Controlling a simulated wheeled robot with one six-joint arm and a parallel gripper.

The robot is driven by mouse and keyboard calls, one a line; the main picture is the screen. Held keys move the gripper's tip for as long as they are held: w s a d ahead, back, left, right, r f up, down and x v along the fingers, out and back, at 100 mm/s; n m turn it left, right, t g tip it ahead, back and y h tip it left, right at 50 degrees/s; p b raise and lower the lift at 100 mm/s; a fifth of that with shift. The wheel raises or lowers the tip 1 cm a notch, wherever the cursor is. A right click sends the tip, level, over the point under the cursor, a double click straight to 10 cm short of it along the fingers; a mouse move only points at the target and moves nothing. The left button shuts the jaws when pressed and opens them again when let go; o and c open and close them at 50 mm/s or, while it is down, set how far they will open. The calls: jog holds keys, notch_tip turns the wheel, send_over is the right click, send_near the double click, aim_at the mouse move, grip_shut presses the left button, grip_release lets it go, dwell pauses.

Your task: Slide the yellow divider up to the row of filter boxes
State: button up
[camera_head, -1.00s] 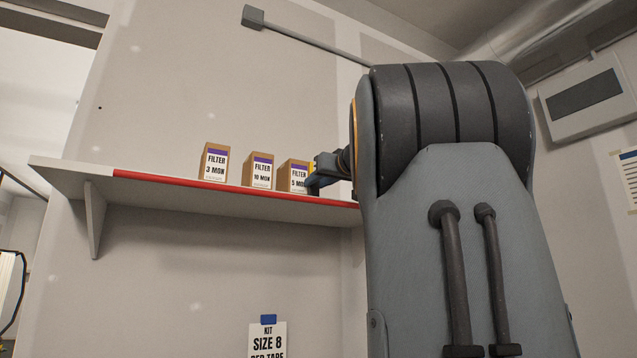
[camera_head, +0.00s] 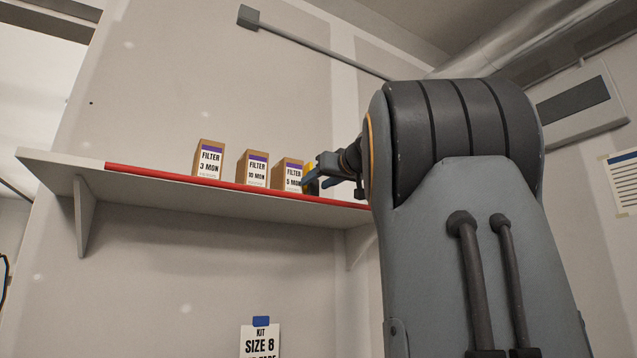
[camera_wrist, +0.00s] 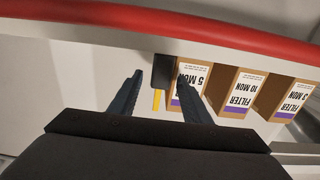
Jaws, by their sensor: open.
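The yellow divider (camera_head: 309,171) stands on the shelf just right of the 5 MON filter box (camera_head: 288,174). In the wrist view it is a thin yellow strip (camera_wrist: 157,100) beside that box, with a dark grey block (camera_wrist: 165,72) at its shelf-edge end. I cannot tell whether divider and box touch. My gripper (camera_head: 312,178) is at the shelf's right part and partly covers the divider. In the wrist view my gripper (camera_wrist: 160,82) is open, with the yellow strip between its fingers and the right finger overlapping the 5 MON box.
The 10 MON box (camera_head: 252,170) and 3 MON box (camera_head: 208,162) stand further left in the row, with small gaps. The shelf (camera_head: 60,163) has a red front edge (camera_head: 150,174) and is bare at its left end. A wall lies behind it.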

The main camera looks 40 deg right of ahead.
jog(key=s+a+b, duration=0.1)
jog(key=s+b, duration=0.1)
jog(key=s, duration=0.5)
jog(key=shift+s, duration=0.35)
